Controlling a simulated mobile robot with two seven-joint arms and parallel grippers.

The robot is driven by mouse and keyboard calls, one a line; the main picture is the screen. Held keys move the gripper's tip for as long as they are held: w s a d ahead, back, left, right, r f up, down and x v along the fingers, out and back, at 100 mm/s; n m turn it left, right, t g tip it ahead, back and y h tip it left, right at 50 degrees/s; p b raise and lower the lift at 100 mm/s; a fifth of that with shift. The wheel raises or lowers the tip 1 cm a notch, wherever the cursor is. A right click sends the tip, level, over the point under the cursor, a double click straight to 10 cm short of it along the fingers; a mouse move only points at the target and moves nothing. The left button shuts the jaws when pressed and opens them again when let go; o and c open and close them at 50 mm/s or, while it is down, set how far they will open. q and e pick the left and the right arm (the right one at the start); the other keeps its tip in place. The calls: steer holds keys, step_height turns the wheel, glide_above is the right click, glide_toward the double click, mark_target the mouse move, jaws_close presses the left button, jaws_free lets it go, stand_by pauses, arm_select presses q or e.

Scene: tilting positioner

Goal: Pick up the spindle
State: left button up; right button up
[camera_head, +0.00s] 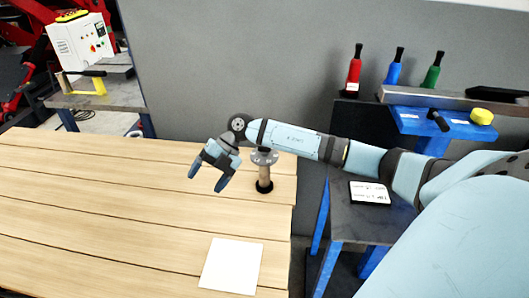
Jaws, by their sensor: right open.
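The spindle (264,172) stands upright near the right edge of the wooden table (120,205). My left gripper is not in view.
A white sheet (231,266) lies at the table's front right. A blue-legged bench (350,222) with a labelled tablet (369,192) stands to the right. Red (353,75), blue (394,72) and green (432,75) bottles stand at the back. The table's left side is clear.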

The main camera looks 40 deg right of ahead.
steer(key=w+d+r+m+h+b, duration=0.1)
steer(key=d+r+h, duration=0.2)
steer(key=d, duration=0.5)
steer(key=w+d+r+m+h, duration=0.15)
steer(key=d+h, duration=0.25)
steer(key=d, duration=0.4)
steer(key=w+d+r+m+h+b, duration=0.1)
steer(key=d+r+m+h, duration=0.15)
steer(key=d, duration=0.55)
steer(key=shift+n, duration=0.5)
steer(key=f, duration=0.3)
steer(key=f+p, duration=0.1)
steer(key=f, duration=0.3)
steer(key=shift+a, duration=0.2)
steer(key=shift+s+f+p, duration=0.1)
steer(key=shift+f+p, duration=0.35)
steer(key=shift+f, duration=2.2)
steer(key=shift+r, duration=0.1)
jaws_close()
